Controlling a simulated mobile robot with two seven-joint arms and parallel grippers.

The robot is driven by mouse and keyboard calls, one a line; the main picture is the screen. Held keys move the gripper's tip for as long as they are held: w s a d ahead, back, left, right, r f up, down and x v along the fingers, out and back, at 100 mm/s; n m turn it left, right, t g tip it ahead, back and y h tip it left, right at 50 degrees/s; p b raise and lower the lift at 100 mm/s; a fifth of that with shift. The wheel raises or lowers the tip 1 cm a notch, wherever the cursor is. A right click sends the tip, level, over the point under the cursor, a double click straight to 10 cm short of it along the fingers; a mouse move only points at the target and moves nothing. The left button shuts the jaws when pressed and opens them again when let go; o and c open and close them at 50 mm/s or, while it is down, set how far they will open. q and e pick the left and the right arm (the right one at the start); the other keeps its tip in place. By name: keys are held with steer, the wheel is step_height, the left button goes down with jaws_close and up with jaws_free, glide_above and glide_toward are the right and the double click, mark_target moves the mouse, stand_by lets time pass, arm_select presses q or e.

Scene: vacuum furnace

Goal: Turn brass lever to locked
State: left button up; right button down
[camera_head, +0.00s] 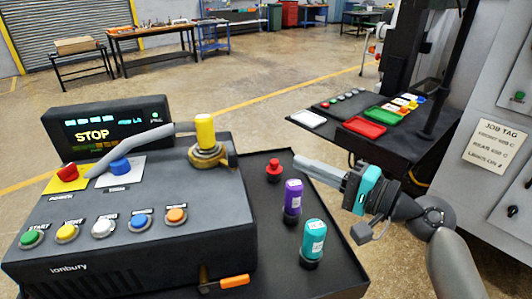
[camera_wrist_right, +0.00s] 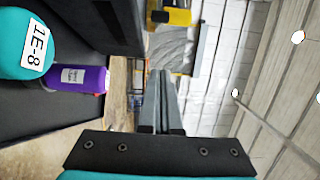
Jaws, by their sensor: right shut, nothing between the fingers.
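A brass fitting (camera_head: 207,155) with an upright yellow knob (camera_head: 205,130) stands at the back right corner of the dark console. A long grey handle (camera_head: 140,138) runs from the knob to the left over the console top. An orange-handled piece (camera_head: 234,282) sits low on the console front. Which of these is the task's lever is not clear. My right gripper (camera_head: 298,162) is shut and empty, right of the fitting and apart from it. Its closed fingers (camera_wrist_right: 162,75) show in the right wrist view. My left gripper is not in view.
The console (camera_head: 150,215) carries several coloured buttons and a screen reading STOP (camera_head: 95,135). A red knob (camera_head: 273,170), a purple bottle (camera_head: 292,199) and a teal bottle (camera_head: 313,238) stand on the dark tray beside it, near my right gripper. A grey cabinet (camera_head: 490,215) stands at right.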

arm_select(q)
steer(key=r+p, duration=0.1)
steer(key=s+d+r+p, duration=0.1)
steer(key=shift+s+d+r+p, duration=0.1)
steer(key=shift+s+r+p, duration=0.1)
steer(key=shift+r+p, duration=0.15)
arm_select(e)
steer(key=w+a, duration=0.4)
steer(key=a, duration=0.6)
